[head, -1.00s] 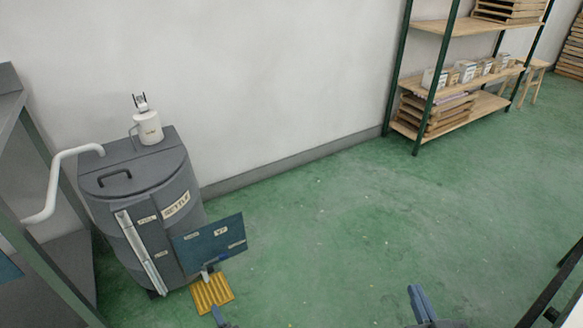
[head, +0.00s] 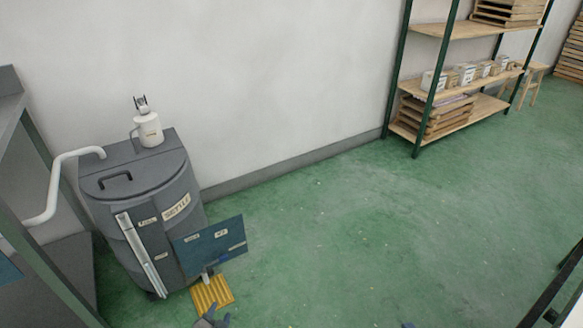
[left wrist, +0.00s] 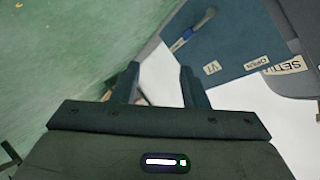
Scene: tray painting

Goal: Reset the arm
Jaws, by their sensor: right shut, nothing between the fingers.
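My left gripper (head: 215,318) is at the bottom edge of the head view, in front of the grey drum. In the left wrist view its two fingers (left wrist: 160,88) stand apart with nothing between them. Only a small tip of my right gripper (head: 408,325) shows at the bottom edge of the head view; it is shut and empty. Most of my right arm is out of view.
A brush (left wrist: 192,30) shows at the panel. A shelf (head: 455,77) stands back right; the middle floor is clear.

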